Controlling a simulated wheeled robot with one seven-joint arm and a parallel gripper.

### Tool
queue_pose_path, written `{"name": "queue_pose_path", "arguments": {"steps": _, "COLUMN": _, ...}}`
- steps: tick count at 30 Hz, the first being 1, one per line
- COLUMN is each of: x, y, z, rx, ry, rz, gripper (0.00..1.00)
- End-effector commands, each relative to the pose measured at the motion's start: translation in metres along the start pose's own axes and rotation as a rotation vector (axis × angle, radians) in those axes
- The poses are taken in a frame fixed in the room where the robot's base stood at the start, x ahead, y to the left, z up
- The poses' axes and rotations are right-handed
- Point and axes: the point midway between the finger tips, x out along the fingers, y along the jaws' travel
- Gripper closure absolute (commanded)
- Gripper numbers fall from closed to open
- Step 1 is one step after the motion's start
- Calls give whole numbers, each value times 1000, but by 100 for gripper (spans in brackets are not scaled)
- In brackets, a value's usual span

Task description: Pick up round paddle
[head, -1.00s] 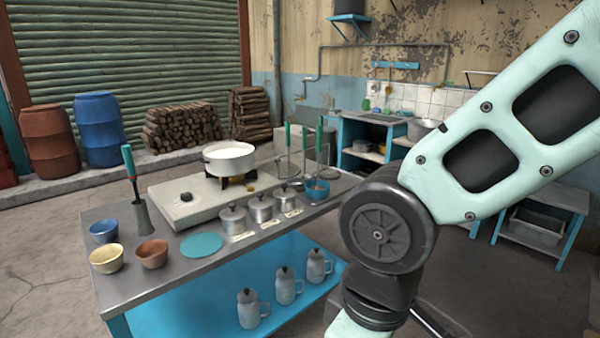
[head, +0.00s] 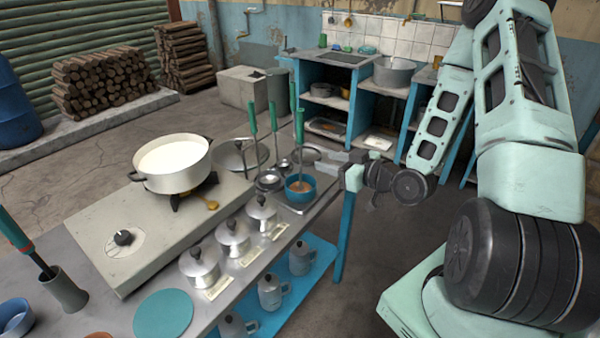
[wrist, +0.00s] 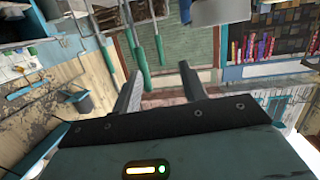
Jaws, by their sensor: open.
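Several green-handled utensils stand upright at the far right end of the counter in the head view. One with a wide round metal head (head: 236,155) is at the left of this group; a ladle-like one (head: 268,181) is beside it. I cannot tell for certain which is the round paddle. My gripper (head: 318,165) is open and empty, just right of the utensils and near the blue bowl (head: 304,196). In the wrist view, green handles (wrist: 138,54) show ahead of the open gripper (wrist: 160,68), toward its left finger. No contact is visible.
A milk pot (head: 178,180) sits on the stove (head: 110,262). Lidded canisters (head: 233,235) line the counter's front edge; a teal disc (head: 163,314) lies near them. A handled tool stands in a grey cup (head: 65,290).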

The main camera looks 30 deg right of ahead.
Motion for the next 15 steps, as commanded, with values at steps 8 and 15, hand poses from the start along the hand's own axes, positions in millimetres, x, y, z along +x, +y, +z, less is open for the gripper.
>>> {"name": "queue_pose_path", "arguments": {"steps": 8, "x": -25, "y": 33, "z": -17, "rx": 46, "ry": 177, "rz": 112, "gripper": 57}}
{"name": "queue_pose_path", "arguments": {"steps": 15, "x": -1, "y": 38, "z": -14, "rx": 41, "ry": 182, "rz": 113, "gripper": 57}}
